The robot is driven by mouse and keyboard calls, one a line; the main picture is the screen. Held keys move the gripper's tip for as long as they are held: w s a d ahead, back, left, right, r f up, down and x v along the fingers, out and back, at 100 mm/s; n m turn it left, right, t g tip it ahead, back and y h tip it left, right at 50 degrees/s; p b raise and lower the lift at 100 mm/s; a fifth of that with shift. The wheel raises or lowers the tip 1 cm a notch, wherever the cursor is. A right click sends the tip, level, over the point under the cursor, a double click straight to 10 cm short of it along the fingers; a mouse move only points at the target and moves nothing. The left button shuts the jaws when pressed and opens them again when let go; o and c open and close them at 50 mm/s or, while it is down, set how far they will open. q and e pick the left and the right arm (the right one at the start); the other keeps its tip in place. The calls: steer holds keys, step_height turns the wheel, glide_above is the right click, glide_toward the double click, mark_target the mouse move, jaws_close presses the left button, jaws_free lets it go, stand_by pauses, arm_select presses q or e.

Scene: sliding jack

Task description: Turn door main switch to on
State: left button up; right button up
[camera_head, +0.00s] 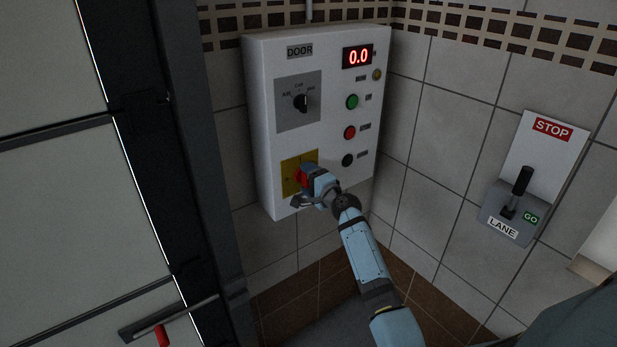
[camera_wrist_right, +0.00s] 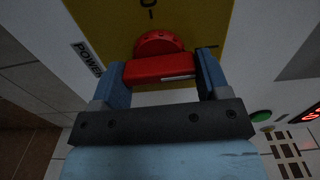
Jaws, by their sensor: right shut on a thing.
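The door control box (camera_head: 267,150) is a white panel on the tiled wall, labelled DOOR. Its main switch is a red rotary handle (camera_head: 301,178) on a yellow plate (camera_head: 289,184) at the lower left of the panel. In the right wrist view the red handle (camera_wrist_right: 160,66) lies across the picture in front of the yellow plate (camera_wrist_right: 105,22), beside a POWER label. My right gripper (camera_head: 305,185) is at the switch, and its two blue fingers (camera_wrist_right: 163,76) are shut on the handle's ends. The left gripper is not in view.
The panel also carries a black selector (camera_head: 301,103), a green button (camera_head: 352,102), a red button (camera_head: 349,132), a black button (camera_head: 347,160) and a lit display reading 0.0 (camera_head: 358,57). A LANE lever box (camera_head: 508,208) is on the right wall. A door (camera_head: 60,190) stands at left.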

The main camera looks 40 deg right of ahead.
stand_by(0.4)
steer(key=o, duration=0.9)
steer(key=shift+o, duration=0.2)
steer(key=s+b, duration=0.2)
steer(key=s, duration=1.1)
steer(key=shift+s+d, duration=0.15)
steer(key=shift+s, duration=0.25)
